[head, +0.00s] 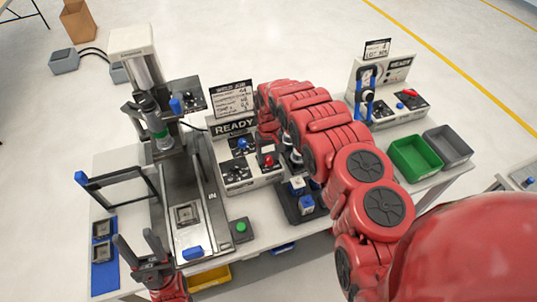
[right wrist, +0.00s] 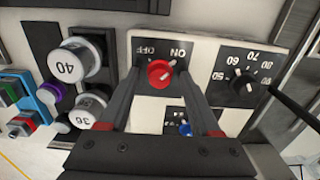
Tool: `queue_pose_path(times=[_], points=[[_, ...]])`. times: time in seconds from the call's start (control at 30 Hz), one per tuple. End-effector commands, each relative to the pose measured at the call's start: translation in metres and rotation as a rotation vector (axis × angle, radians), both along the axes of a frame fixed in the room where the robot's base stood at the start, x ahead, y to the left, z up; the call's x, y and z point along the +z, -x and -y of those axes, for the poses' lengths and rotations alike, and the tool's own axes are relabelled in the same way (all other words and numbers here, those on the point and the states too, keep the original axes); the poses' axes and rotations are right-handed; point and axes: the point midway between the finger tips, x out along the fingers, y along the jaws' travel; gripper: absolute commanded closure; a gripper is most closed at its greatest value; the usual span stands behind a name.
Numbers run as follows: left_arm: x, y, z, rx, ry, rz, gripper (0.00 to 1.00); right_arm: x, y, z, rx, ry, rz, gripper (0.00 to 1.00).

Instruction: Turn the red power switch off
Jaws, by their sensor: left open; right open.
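The red power switch (right wrist: 160,72) is a round knob on a white panel labelled OFF and ON. Its white mark points toward ON. In the head view it shows (head: 267,161) on the front panel of the READY unit. My right gripper (right wrist: 160,78) is open, with its fingers on either side of the knob; I cannot tell whether they touch it. In the head view my red right arm hides most of this gripper. My left gripper (head: 142,248) is open and empty at the front left of the bench.
A black dial (right wrist: 243,83) and a blue knob (right wrist: 185,128) are near the switch. White-capped cylinders (right wrist: 82,60) stand beside the panel. A press (head: 150,90) stands at left. Green (head: 415,155) and grey (head: 448,145) bins sit at right.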

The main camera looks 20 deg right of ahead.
Motion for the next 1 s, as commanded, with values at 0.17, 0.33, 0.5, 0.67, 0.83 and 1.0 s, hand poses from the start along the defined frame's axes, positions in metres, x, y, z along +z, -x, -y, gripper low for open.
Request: queue_pose_path(times=[0.17, 0.33, 0.5, 0.67, 0.83, 1.0], points=[[-0.0002, 0.0000, 0.0000, 0.000, 0.000, 0.000, 0.50, -0.0002, -0.0002, 0.0002, -0.001, 0.000, 0.000, 0.36], [-0.0002, 0.0000, 0.0000, 0.000, 0.000, 0.000, 0.50, 0.0000, -0.0003, 0.0002, -0.001, 0.000, 0.001, 0.59], [-0.0002, 0.0000, 0.0000, 0.000, 0.000, 0.000, 0.50, 0.0000, -0.0003, 0.0002, -0.001, 0.000, 0.001, 0.90], [-0.0002, 0.0000, 0.0000, 0.000, 0.000, 0.000, 0.50, 0.0001, -0.0006, 0.0002, -0.001, 0.000, 0.002, 1.00], [-0.0011, 0.0001, -0.0001, 0.000, 0.000, 0.000, 0.50, -0.0002, -0.0007, 0.0003, 0.005, 0.000, 0.002, 1.00], [-0.0058, 0.0000, 0.0000, 0.000, 0.000, 0.000, 0.50, -0.0007, -0.0014, 0.0007, 0.044, 0.000, 0.004, 1.00]])
